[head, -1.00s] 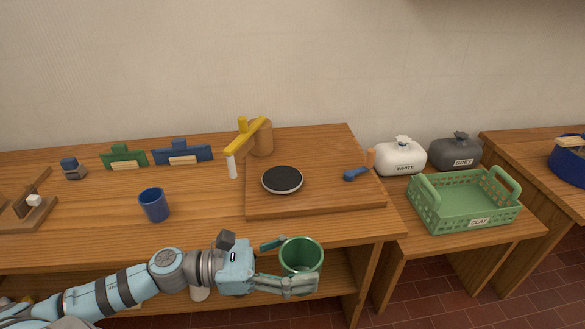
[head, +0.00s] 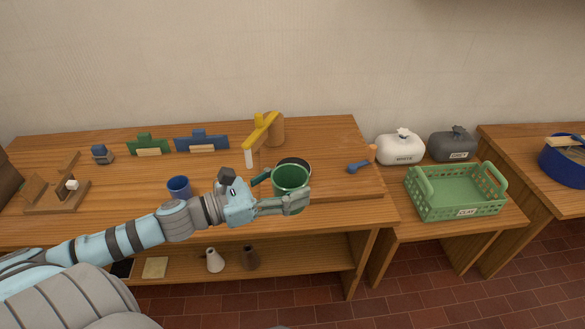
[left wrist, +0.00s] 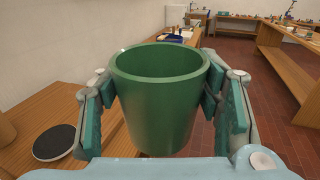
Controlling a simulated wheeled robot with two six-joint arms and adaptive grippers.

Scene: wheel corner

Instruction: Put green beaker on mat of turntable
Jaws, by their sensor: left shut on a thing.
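The green beaker (head: 290,183) is upright in my left gripper (head: 281,190), which is shut on its sides. In the left wrist view the beaker (left wrist: 158,105) fills the middle, with a finger pad on each side. In the head view the beaker hides most of the turntable (head: 294,162); only its back edge shows behind the beaker. In the left wrist view the turntable's dark round mat (left wrist: 55,141) lies on the bench to the left of and below the beaker, apart from it. My right gripper is not in view.
A yellow arm (head: 262,138) on a wooden post stands behind the turntable. A blue beaker (head: 179,187) stands left on the bench. A blue-ended tool (head: 358,167) lies right. A green basket (head: 458,193) and two labelled bags (head: 401,147) are farther right.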

